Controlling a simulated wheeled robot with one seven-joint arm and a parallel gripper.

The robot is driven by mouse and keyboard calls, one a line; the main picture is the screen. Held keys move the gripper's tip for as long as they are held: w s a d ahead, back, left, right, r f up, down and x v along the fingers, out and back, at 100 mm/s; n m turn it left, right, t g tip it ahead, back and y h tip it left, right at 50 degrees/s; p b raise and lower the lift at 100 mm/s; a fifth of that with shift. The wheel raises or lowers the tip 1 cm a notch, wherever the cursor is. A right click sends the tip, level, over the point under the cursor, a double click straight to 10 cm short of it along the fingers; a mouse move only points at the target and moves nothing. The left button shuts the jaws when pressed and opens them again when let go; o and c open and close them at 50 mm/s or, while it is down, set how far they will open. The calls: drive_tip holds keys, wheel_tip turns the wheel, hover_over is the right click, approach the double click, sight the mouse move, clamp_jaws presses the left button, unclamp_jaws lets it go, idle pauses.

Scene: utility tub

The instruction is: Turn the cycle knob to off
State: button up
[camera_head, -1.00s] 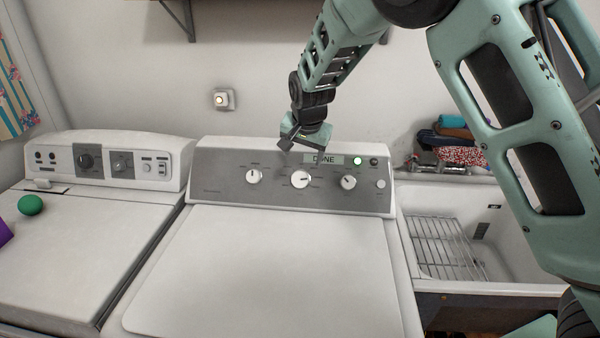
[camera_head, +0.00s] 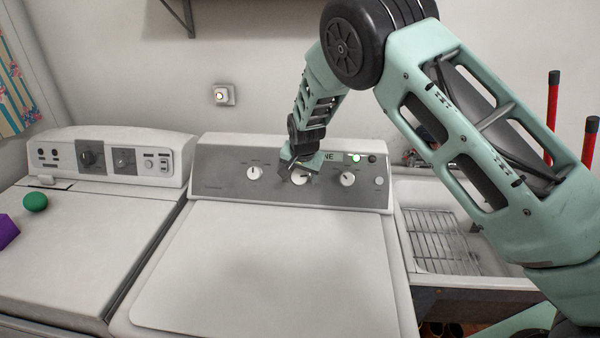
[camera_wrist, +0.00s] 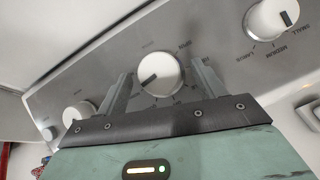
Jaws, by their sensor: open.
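The washer's control panel (camera_head: 222,180) has several white knobs. The middle knob (camera_head: 301,180), likely the cycle knob, sits under the display and is partly covered by my gripper (camera_head: 297,170). My gripper (camera_wrist: 164,74) is open, with one finger on each side of this knob. I cannot tell whether either finger touches it.
Another knob (camera_wrist: 272,18) is labelled small, medium, large. A third knob (camera_head: 347,179) is right of the middle one, near a lit green light (camera_head: 355,158). The washer lid (camera_head: 265,270) is clear. A sink with a wire rack (camera_head: 435,240) stands right; a dryer (camera_head: 80,235) stands left.

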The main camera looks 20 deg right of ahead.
drive_tip(key=c, duration=1)
drive_tip(key=shift+a+n, duration=0.1)
drive_tip(key=shift+n, duration=0.2)
drive_tip(key=shift+a+n+g+h, duration=0.15)
drive_tip(key=shift+n+g+h, duration=0.25)
drive_tip(key=shift+n+h, duration=0.5)
drive_tip(key=n+h, duration=0.1)
drive_tip(key=n+h+b, duration=0.1)
drive_tip(key=shift+w+a+f+n+g, duration=0.1)
drive_tip(key=shift+a+f+n+g, duration=0.1)
drive_tip(key=shift+n+g, duration=0.1)
drive_tip(key=n+h+b, duration=0.1)
drive_tip(key=n, duration=0.1)
drive_tip(key=n+h+b, duration=0.1)
drive_tip(key=h+b, duration=0.1)
drive_tip(key=shift+a+f+n, duration=0.15)
drive_tip(key=shift+a+n, duration=0.05)
drive_tip(key=shift+n, duration=0.2)
drive_tip(key=shift+n+t+h+b, duration=0.4)
drive_tip(key=shift+n+h+b, duration=0.65)
drive_tip(key=shift+n, duration=0.25)
